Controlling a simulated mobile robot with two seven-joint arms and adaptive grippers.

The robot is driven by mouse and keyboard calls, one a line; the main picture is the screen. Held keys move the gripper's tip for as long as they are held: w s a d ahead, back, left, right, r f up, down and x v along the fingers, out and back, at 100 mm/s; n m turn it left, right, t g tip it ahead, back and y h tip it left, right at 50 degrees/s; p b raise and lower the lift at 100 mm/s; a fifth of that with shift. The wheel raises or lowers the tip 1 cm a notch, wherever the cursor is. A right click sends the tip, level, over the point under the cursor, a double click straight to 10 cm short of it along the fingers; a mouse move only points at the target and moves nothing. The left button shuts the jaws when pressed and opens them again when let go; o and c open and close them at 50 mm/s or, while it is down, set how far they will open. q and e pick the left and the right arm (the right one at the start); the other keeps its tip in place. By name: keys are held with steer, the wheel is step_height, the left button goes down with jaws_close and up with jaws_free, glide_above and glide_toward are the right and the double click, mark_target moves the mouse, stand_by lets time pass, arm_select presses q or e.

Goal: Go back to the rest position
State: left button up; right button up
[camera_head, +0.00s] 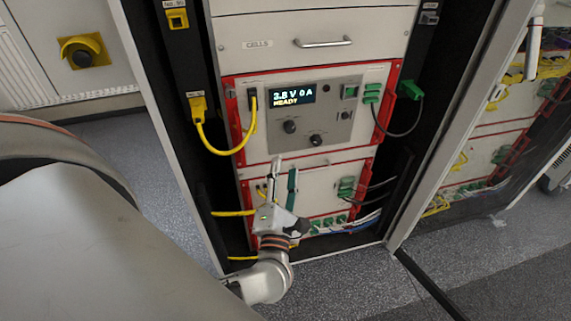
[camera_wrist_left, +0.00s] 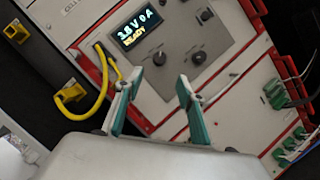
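My left gripper (camera_head: 284,170) is in front of the lower part of the battery cycler (camera_head: 350,162), its fingers pointing up. In the left wrist view its two teal-and-grey fingers (camera_wrist_left: 160,76) stand apart with nothing between them. The gripper is open and empty. The cycler's display (camera_head: 292,95) reads 3.8 V 0 A and READY, and it also shows in the left wrist view (camera_wrist_left: 138,27). My right gripper is in neither view.
A yellow cable (camera_head: 228,150) loops at the cycler's left. Green plugs (camera_head: 410,90) with dark cables are on its right. A drawer with a handle (camera_head: 323,43) is above. The rack's frame post (camera_head: 440,135) stands right. Bare floor (camera_head: 350,285) lies in front.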

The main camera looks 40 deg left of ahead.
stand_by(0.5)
arm_select(q)
steer(key=s+d+f+m+t+h+p, duration=0.1)
steer(key=s+d+f+m+h, duration=0.1)
steer(key=d+m+h, duration=0.75)
steer(key=s+d+f+m+h, duration=0.2)
steer(key=d+m+h, duration=0.25)
steer(key=m, duration=0.95)
steer(key=s+a+f+m+g, duration=0.1)
steer(key=s+f+m+g, duration=0.3)
steer(key=f, duration=0.5)
steer(key=s+a+f+m+g+y+p, duration=0.1)
steer(key=s+f+m+g, duration=0.3)
steer(key=s+f+m, duration=0.2)
step_height(320, 180, down, 4)
steer(key=shift+s+a+r+m+y, duration=0.2)
steer(key=shift+s+a+m+y, duration=0.1)
steer(key=shift+m, duration=0.75)
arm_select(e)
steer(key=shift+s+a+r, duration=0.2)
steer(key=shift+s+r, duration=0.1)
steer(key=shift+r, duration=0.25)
arm_select(q)
steer(key=shift+w+d, duration=0.1)
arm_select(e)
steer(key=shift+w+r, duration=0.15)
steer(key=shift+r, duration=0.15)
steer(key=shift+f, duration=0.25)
